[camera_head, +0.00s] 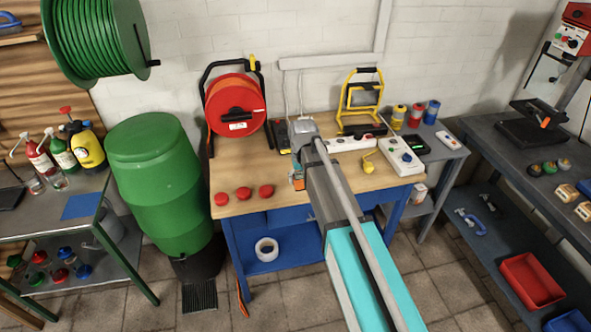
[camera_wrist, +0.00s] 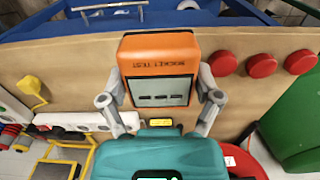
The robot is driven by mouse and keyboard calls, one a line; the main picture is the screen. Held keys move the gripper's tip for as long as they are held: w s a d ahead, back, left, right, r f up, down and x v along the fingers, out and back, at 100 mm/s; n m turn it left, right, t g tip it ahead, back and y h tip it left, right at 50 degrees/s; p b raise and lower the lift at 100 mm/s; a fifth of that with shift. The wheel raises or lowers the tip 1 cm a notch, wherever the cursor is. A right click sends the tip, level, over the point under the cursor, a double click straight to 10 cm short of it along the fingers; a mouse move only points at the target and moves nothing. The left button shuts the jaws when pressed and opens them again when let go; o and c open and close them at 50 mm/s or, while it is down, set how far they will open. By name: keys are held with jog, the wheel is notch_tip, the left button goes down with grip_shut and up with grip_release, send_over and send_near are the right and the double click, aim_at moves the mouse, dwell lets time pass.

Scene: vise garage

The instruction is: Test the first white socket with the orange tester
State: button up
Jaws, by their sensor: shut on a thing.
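My gripper (camera_wrist: 160,108) is shut on the orange socket tester (camera_wrist: 155,46), with one finger on each side of its body and its grey display facing the wrist camera. In the head view the tester (camera_head: 297,183) shows small below my gripper, above the wooden workbench; I cannot tell if it touches. A long white socket strip (camera_head: 345,143) lies at the back of the bench, right of my gripper. A second white socket block (camera_head: 402,157) with a switch lies further right. The wrist view shows the long strip (camera_wrist: 72,121) left of the tester, partly covered by a finger.
Several red caps (camera_head: 243,193) lie at the bench's left front. An orange cable reel (camera_head: 236,103) and a yellow work lamp (camera_head: 361,98) stand at the back. A green barrel (camera_head: 160,175) stands left of the bench.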

jog(key=shift+s+d+r+p, duration=0.25)
jog(key=shift+s+d+r, duration=0.1)
jog(key=shift+s, duration=0.35)
jog(key=shift+s+d+r+p, duration=0.25)
jog(key=shift+s+d+r, duration=0.15)
jog(key=shift+s, duration=0.35)
jog(key=shift+s+d+r+p, duration=0.25)
jog(key=shift+s+d+r, duration=0.1)
jog(key=shift+s, duration=0.35)
